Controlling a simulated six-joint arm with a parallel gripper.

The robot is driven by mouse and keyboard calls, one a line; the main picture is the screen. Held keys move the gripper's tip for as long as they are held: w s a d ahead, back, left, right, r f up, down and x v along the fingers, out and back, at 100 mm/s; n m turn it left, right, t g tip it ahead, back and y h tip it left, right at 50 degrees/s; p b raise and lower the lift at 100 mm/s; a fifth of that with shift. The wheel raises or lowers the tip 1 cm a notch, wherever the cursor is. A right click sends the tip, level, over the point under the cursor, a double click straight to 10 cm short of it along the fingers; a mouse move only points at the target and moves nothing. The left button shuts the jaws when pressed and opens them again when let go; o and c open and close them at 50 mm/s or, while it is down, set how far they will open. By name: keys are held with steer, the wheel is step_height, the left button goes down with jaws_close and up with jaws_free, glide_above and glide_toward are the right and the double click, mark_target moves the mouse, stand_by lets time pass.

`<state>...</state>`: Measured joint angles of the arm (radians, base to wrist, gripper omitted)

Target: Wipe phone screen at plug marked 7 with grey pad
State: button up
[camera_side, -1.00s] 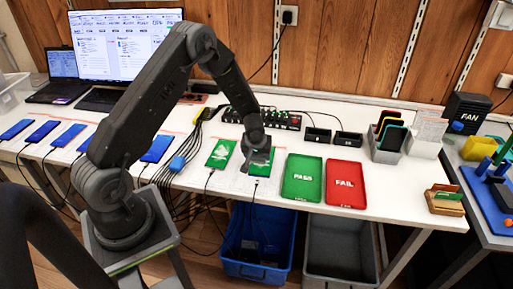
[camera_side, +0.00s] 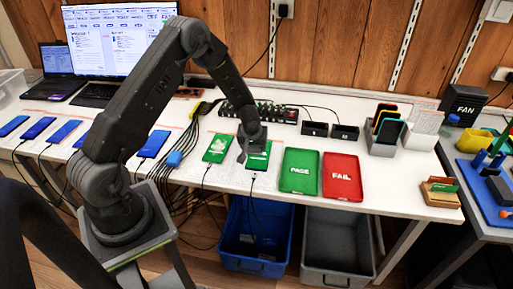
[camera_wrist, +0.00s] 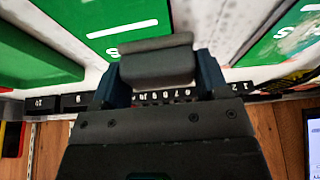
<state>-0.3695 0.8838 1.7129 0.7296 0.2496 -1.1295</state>
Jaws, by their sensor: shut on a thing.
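My gripper (camera_side: 246,150) is shut on the grey pad, which shows between the fingers in the wrist view (camera_wrist: 158,66). The gripper is low over the left part of a green-screen phone (camera_side: 259,160) with a cable at its near end. This phone also shows beyond the pad in the wrist view (camera_wrist: 120,14), with white marks. I cannot tell whether the pad touches the screen. A second green-screen phone (camera_side: 216,149) lies to the left. The numbered plug strip (camera_side: 262,113) stands behind; which plug feeds which phone is unclear.
A green PASS tray (camera_side: 299,185) and a red FAIL tray (camera_side: 342,192) lie to the right. Several blue-screen phones (camera_side: 65,132) lie left. Two small black boxes (camera_side: 345,133) stand behind the trays. A blue bin (camera_side: 236,262) and a grey bin (camera_side: 335,268) are below the table edge.

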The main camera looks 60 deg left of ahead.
steer(key=shift+w+d, duration=1.35)
steer(key=shift+w, duration=0.1)
steer(key=shift+s+a, duration=1.3)
steer(key=shift+s, duration=0.05)
steer(key=shift+s+a+r, duration=0.1)
steer(key=shift+r, duration=4)
